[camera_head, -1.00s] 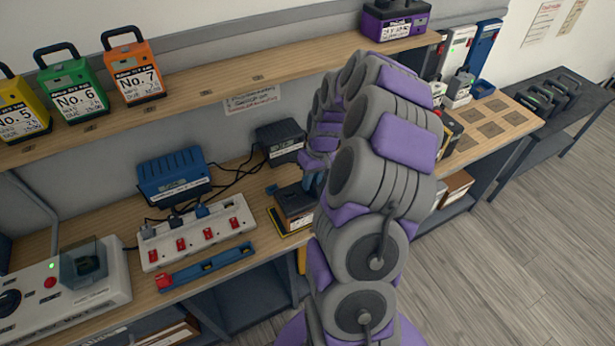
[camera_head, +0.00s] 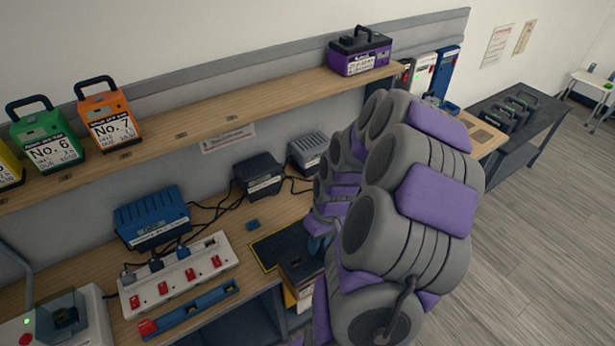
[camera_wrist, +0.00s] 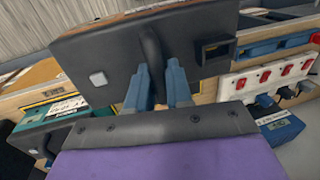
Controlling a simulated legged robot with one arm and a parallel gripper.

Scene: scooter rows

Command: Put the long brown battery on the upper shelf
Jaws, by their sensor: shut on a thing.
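The long battery (camera_wrist: 105,65) fills the upper middle of the wrist view, with a dark face, a handle and a strip of brown at its top edge. My gripper (camera_wrist: 158,88) has its blue fingers closed on that handle. In the head view the battery (camera_head: 300,272) is a dark-topped box at the bench's front edge, partly hidden by my arm. It appears lifted off the bench. The upper shelf (camera_head: 235,112) is a long wooden board above and behind it. My gripper is mostly hidden behind my arm in the head view.
Green No. 6 (camera_head: 46,140) and orange No. 7 (camera_head: 108,118) batteries stand at the shelf's left, a purple battery (camera_head: 360,52) at its right; the shelf between is clear. Below are chargers (camera_head: 258,174), a power strip (camera_head: 180,275) and a yellow-edged dark mat (camera_head: 268,250).

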